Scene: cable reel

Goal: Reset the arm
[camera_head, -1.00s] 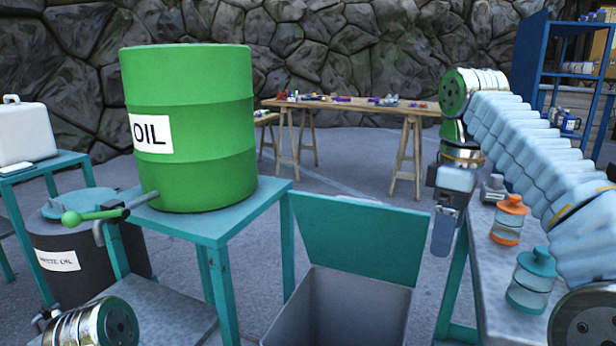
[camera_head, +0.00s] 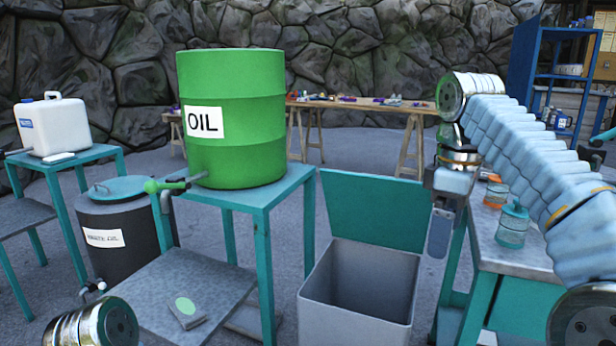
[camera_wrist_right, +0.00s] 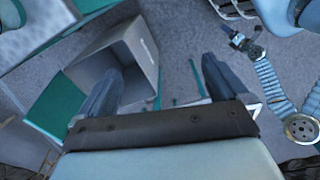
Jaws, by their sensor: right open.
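My right arm (camera_head: 530,150) comes in from the right, raised and bent, with its forearm hanging down. My right gripper (camera_head: 441,232) points down just right of the open grey bin, above it and apart from it. In the right wrist view the two fingers of my right gripper (camera_wrist_right: 160,85) are spread with nothing between them; the floor and the bin show below. Of my left arm, only a metal joint (camera_head: 95,325) shows at the lower left; the left gripper is not in view.
A grey bin (camera_head: 330,315) with its teal lid (camera_head: 375,210) raised stands at centre. A green oil drum (camera_head: 240,150) sits on a teal stand to its left. A workbench (camera_head: 515,258) with jars (camera_head: 512,225) is at right. A waste oil drum (camera_head: 110,215) stands at left.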

